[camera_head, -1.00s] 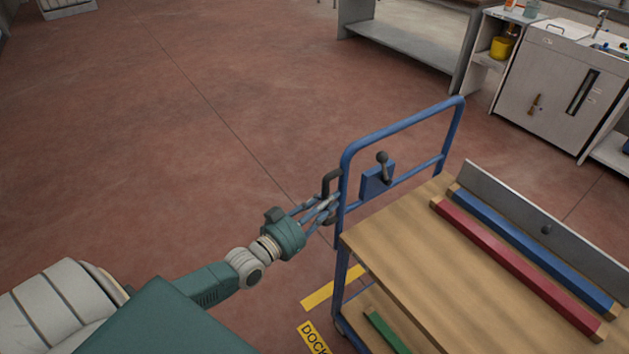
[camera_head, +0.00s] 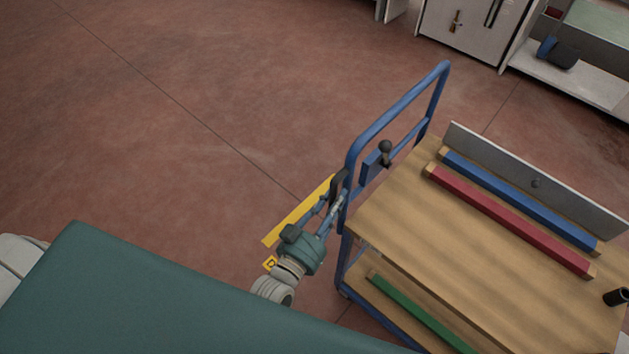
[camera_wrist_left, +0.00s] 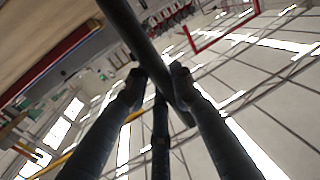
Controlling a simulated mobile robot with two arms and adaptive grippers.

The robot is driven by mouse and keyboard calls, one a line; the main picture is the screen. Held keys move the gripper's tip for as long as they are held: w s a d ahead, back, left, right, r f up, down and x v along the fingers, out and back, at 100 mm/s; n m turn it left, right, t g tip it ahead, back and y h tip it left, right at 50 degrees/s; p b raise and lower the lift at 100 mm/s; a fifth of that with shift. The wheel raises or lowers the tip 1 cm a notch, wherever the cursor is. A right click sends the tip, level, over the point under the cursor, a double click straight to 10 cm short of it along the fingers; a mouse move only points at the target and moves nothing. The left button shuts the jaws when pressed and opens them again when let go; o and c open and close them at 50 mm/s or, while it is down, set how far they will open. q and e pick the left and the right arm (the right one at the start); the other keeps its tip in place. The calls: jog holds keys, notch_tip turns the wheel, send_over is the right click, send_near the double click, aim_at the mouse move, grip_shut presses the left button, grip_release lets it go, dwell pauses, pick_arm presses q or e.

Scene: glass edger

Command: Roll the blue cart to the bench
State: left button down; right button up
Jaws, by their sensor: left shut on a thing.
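The blue cart has a tubular blue push frame (camera_head: 398,106) at its left end and a wooden top deck (camera_head: 400,215). My left gripper (camera_head: 334,203) is at the near upright of that frame, shut on a dark upright handle (camera_head: 338,184). In the left wrist view the fingers (camera_wrist_left: 158,76) close around this dark bar (camera_wrist_left: 128,25). A small black-knobbed lever (camera_head: 385,150) stands on a blue plate on the frame. The cart's wheels are mostly hidden. My right gripper is not in view.
Red (camera_head: 510,220) and blue (camera_head: 520,200) bars lie on the deck beside a grey upright panel (camera_head: 540,185). A green bar (camera_head: 415,312) lies on the lower shelf. A yellow floor strip (camera_head: 297,212) is left of the cart. White cabinets (camera_head: 470,28) stand at the back; the left floor is clear.

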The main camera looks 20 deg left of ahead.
pick_arm(q)
jog(key=shift+s+d, duration=0.35)
jog(key=shift+d, duration=0.45)
jog(key=shift+s+d, duration=0.3)
jog(key=shift+d, duration=0.45)
jog(key=shift+s+d, duration=0.35)
jog(key=shift+d, duration=0.45)
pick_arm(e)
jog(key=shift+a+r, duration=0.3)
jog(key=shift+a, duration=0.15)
pick_arm(q)
jog(key=c, duration=1.7)
grip_release()
jog(key=shift+d+f, duration=0.1)
jog(key=shift+o, duration=0.9)
jog(key=s+a, duration=0.2)
jog(key=s, duration=1)
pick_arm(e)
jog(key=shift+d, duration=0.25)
pick_arm(q)
jog(key=shift+a, duration=0.1)
